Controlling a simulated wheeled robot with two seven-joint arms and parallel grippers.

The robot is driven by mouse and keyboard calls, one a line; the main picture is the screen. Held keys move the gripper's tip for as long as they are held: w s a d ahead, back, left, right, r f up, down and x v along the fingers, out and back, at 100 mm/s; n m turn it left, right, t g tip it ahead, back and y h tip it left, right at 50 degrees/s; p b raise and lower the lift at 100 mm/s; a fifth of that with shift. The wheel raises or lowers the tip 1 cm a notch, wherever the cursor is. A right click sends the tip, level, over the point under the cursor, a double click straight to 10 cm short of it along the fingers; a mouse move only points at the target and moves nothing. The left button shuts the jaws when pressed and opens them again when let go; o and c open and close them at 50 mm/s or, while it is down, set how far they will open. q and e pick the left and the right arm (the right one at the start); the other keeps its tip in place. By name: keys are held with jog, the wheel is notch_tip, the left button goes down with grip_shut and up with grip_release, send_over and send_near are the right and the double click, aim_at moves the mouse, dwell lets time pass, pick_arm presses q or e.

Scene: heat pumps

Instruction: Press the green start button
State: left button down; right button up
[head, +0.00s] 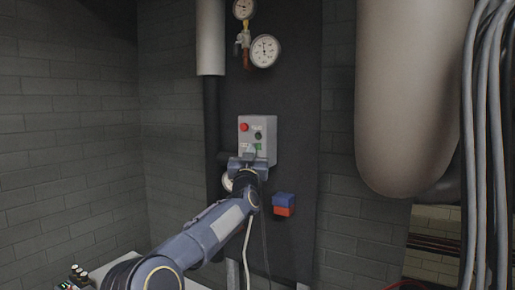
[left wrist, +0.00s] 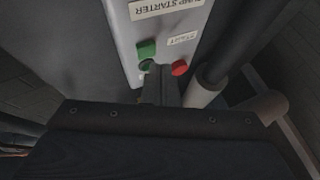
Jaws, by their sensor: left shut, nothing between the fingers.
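A light grey control box (head: 267,124) is fixed to the dark wall panel. It carries a red round button (head: 244,127) at upper left, a dark knob (head: 258,134), and a green square button (head: 257,147) lower down. My left gripper (head: 249,157) is shut and empty at the lower front of the box, just below and left of the green button. The left wrist view, seen upside down, shows the green button (left wrist: 147,48), the red button (left wrist: 179,68) and my shut left fingertips (left wrist: 160,70) close to the box face. I cannot tell whether they touch it. My right gripper is not in view.
Two gauges, the lower one (head: 264,51) largest, hang above the box. A blue and red box (head: 284,204) sits below right. A large tank (head: 409,90) and bundled cables (head: 487,130) stand at right. A white pipe (head: 210,38) runs at left.

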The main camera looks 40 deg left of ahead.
pick_arm(q)
jog(key=shift+w, duration=0.1)
jog(key=shift+w, duration=0.35)
jog(key=shift+w+a+p, duration=0.1)
jog(key=shift+w+p, duration=0.2)
jog(key=shift+p, duration=0.2)
dwell(0.5)
jog(key=shift+s, duration=0.1)
jog(key=shift+s+b, duration=0.6)
jog(key=shift+b, duration=0.1)
